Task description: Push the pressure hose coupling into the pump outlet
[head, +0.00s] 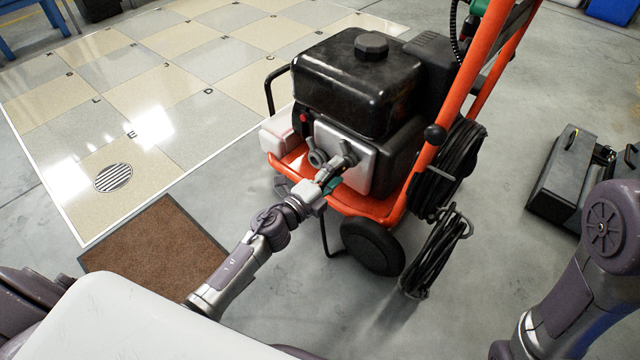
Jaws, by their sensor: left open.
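The pressure washer (357,85) stands upright, with a black engine and tank on an orange frame. Its light grey pump block (352,172) faces my left arm. My left gripper (336,168) is open at the front of the pump block, with its fingers toward it. A grey round fitting (317,158) shows just left of the fingers; I cannot tell whether it is the outlet or the coupling. A small teal part (333,186) shows beside the fingers. The gripper hides part of the pump front, and contact cannot be told. My right gripper is out of view.
A coiled black hose (446,165) hangs on the washer's right side above a black wheel (373,248), with another looped cable below. A brown mat (150,250) lies at left. A dark case (562,170) stands at right. The grey floor between is clear.

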